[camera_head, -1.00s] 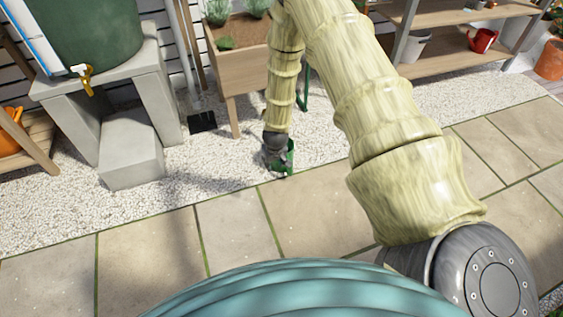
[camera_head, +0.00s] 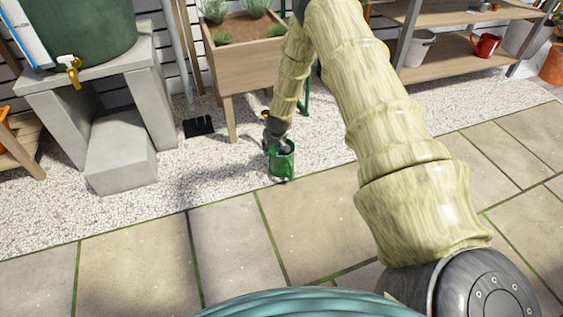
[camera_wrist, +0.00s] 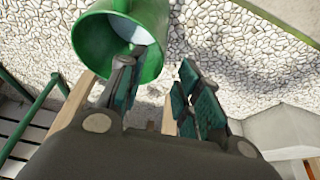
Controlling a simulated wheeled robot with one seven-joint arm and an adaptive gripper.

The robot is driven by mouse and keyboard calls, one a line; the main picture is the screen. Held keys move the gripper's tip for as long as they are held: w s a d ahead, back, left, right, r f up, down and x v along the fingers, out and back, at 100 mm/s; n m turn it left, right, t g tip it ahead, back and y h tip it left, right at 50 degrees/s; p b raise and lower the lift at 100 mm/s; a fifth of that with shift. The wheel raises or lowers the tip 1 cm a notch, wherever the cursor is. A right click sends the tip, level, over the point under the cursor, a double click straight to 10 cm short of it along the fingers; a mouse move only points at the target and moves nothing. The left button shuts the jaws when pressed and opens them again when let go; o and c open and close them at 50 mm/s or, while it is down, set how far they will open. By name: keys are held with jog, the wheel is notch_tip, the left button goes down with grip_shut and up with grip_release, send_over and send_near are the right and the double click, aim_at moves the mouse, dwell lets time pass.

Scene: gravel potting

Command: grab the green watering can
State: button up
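The green watering can (camera_head: 281,163) is on the white gravel near the paving edge in the head view. My gripper (camera_head: 277,142) points down at its top. In the wrist view, the can's open green rim (camera_wrist: 92,28) fills the upper left. My gripper (camera_wrist: 160,66) has its two dark fingers apart. The left finger overlaps the can's mouth and the right finger is outside the rim, so the rim's near side shows between them. No firm contact is visible. The can's handle and spout cannot be made out.
A wooden planter (camera_head: 245,66) stands just behind the can. A concrete stand (camera_head: 143,75) with a green barrel (camera_head: 85,30) is at the left. A shelf (camera_head: 450,68) at the right holds a red can (camera_head: 487,45). Paving (camera_head: 300,225) in front is clear.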

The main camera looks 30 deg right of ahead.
aim_at(282, 164)
jog(key=b+x, duration=0.3)
jog(key=x, duration=0.4)
jog(key=shift+f, duration=0.25)
jog(key=shift+w+r, duration=0.1)
grip_shut()
